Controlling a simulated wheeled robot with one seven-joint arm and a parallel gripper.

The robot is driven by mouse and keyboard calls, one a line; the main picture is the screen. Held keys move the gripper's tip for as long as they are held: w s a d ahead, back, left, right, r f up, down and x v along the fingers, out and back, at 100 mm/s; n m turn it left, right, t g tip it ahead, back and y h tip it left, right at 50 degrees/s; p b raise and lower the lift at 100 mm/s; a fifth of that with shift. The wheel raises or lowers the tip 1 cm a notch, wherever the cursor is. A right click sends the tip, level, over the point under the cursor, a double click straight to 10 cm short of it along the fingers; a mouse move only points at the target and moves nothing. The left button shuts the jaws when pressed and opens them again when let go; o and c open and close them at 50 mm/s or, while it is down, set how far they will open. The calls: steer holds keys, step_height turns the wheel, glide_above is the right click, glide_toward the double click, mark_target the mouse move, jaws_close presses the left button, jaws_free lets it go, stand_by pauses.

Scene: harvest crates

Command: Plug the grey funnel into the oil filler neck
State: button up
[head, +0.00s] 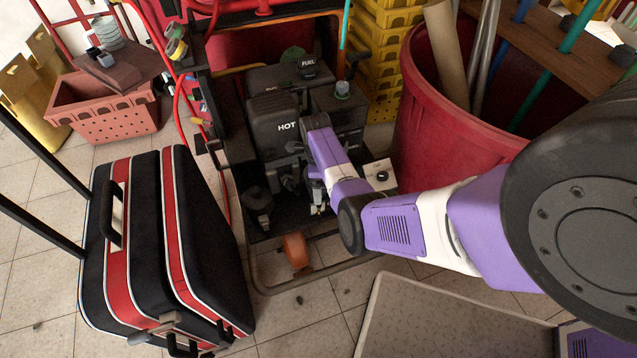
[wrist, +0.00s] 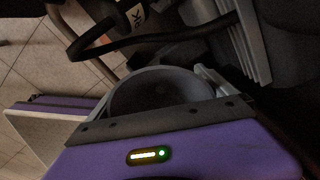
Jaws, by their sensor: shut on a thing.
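My gripper (head: 317,200) reaches down at the front of a black engine (head: 275,110) marked HOT and FUEL in the head view. In the wrist view my gripper (wrist: 158,92) is shut on the grey funnel (wrist: 165,88), whose round bowl shows just beyond the gripper's dark edge. The funnel's spout is hidden below the bowl. In the head view the funnel cannot be made out clearly behind my arm. The oil filler neck cannot be told in either view, so whether the spout touches it cannot be seen.
A black and red suitcase (head: 125,235) stands left of the engine. A red bin (head: 440,130) holding poles stands right, with yellow crates (head: 385,50) behind. A tubular frame (head: 262,285) surrounds the engine's base. A black looped bar (wrist: 150,42) crosses near the funnel.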

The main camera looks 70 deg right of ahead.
steer(key=shift+f+b, duration=0.4)
steer(key=shift+f, duration=0.2)
steer(key=o, duration=1)
steer(key=shift+c, duration=0.2)
steer(key=shift+w+r+p, duration=0.1)
steer(key=shift+r+p, duration=1.55)
steer(key=shift+r, duration=2.25)
